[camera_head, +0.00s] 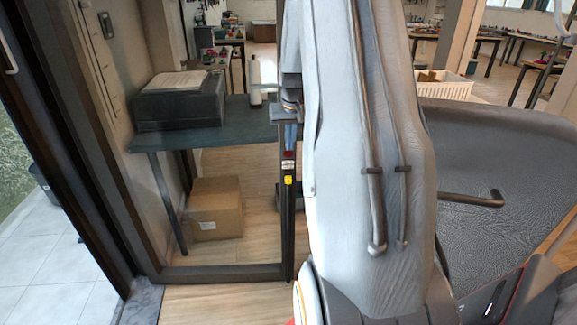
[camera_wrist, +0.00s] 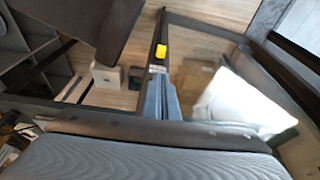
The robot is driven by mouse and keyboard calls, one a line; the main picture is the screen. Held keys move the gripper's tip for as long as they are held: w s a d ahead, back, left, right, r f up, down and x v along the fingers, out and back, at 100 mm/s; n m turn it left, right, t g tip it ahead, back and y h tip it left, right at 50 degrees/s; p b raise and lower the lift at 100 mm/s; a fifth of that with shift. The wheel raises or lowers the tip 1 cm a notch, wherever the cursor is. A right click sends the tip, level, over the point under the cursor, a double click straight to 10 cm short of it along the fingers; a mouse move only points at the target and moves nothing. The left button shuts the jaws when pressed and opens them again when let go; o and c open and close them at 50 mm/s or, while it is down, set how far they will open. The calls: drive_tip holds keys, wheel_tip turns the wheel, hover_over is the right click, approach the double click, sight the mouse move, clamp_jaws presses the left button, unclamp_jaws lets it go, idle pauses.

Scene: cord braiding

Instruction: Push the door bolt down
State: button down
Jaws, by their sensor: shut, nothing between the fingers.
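The door bolt shows as a small yellow piece (camera_head: 288,180) on the narrow dark edge of a glass door. It also shows in the wrist view (camera_wrist: 160,51). A small red spot and a pale label sit just above it on the same edge. My gripper (camera_head: 290,146) points down along the door edge, a little above the yellow piece. In the wrist view my gripper (camera_wrist: 158,82) is shut, and its tips end close to the label, apart from the yellow piece. Whether the tips touch the door edge I cannot tell.
A dark table (camera_head: 240,120) with a printer (camera_head: 180,100) shows through the door glass. A cardboard box (camera_head: 215,208) stands on the floor below it. A dark curved panel (camera_head: 490,160) is at the right. Dark door framing stands at the left.

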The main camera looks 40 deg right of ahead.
sight(289, 179)
drive_tip(key=x, duration=0.4)
drive_tip(key=p+x, duration=0.1)
drive_tip(key=x, duration=0.3)
drive_tip(key=p+x, duration=0.1)
drive_tip(key=x, duration=0.4)
drive_tip(key=shift+s+a+f, duration=0.2)
drive_tip(key=shift+s, duration=0.15)
drive_tip(key=shift+f, duration=0.3)
wheel_tip(289, 179, down, 3)
drive_tip(key=shift+f+b, duration=0.15)
drive_tip(key=shift+b, duration=0.4)
drive_tip(key=shift+s, duration=0.1)
drive_tip(key=shift+a+f, duration=0.1)
wheel_tip(289, 179, up, 5)
drive_tip(key=p, duration=0.2)
drive_tip(key=shift+p, duration=0.4)
drive_tip(key=b+v, duration=0.2)
drive_tip(key=v, duration=0.7)
drive_tip(key=shift+r, duration=0.25)
